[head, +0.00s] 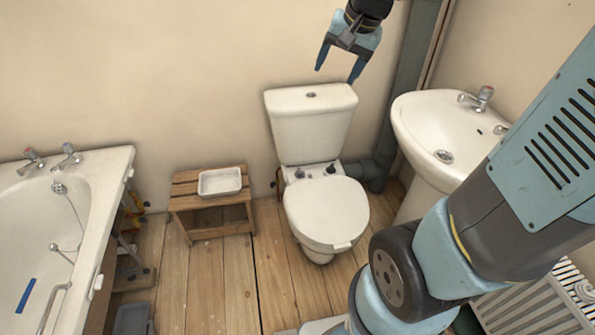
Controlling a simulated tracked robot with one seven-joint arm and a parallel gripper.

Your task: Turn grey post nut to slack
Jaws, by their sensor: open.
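My gripper (336,75) is open and empty, its two blue fingers pointing down. In the picture it hangs above and to the right of the toilet cistern (310,125), in front of the wall. The white toilet (326,212) has its lid down. Two small dark fittings, a left one (299,173) and a right one (331,169), show on the pan's rear ledge between lid and cistern. They are too small to tell whether either is the grey post nut. My gripper is well apart from them. The underside of the pan's ledge is hidden.
A wooden stool (185,201) with a white tray (220,182) stands left of the toilet. A bathtub (97,215) is at far left. A basin (450,130) and grey pipe (382,160) are to the right. Bare floorboards (225,285) lie in front.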

